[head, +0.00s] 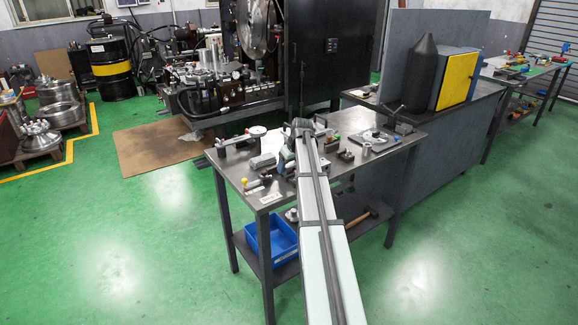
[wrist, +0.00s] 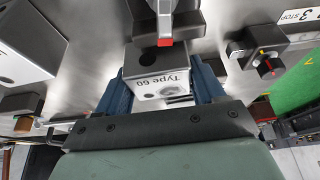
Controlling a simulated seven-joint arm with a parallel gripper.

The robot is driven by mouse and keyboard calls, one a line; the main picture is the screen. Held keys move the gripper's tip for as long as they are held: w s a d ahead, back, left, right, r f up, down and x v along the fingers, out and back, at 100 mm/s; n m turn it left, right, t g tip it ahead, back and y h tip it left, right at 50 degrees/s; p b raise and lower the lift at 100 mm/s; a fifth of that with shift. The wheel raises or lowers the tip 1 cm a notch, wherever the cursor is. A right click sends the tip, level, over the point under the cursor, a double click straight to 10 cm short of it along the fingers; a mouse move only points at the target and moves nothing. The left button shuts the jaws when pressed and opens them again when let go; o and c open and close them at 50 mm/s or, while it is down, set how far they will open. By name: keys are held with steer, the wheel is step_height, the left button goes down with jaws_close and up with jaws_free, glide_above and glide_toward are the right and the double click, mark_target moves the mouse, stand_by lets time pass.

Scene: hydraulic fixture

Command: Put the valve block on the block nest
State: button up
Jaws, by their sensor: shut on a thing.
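A grey block marked "Type 60" (wrist: 160,83), which I take to be the valve block, sits between the two blue fingers of my gripper (wrist: 162,92) in the wrist view. My gripper is shut on it. The block has a dark top face with a round hole and a pale labelled face. A dark fixture with a silver bar and red tip (wrist: 165,40) is just beyond the block and overlaps its far edge in the picture; I cannot tell whether they touch. I cannot clearly pick out the block nest. In the head view my arm hides the block.
The metal workbench (head: 240,178) carries several parts, including a grey block (head: 262,161) left of my arm and a flat plate with a ring (head: 376,140) on the right. In the wrist view, a dark knob unit (wrist: 262,50) stands right and a grey housing (wrist: 30,45) left.

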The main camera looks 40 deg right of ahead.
steer(key=shift+f, duration=0.15)
steer(key=o, duration=1.3)
steer(key=v, duration=1.2)
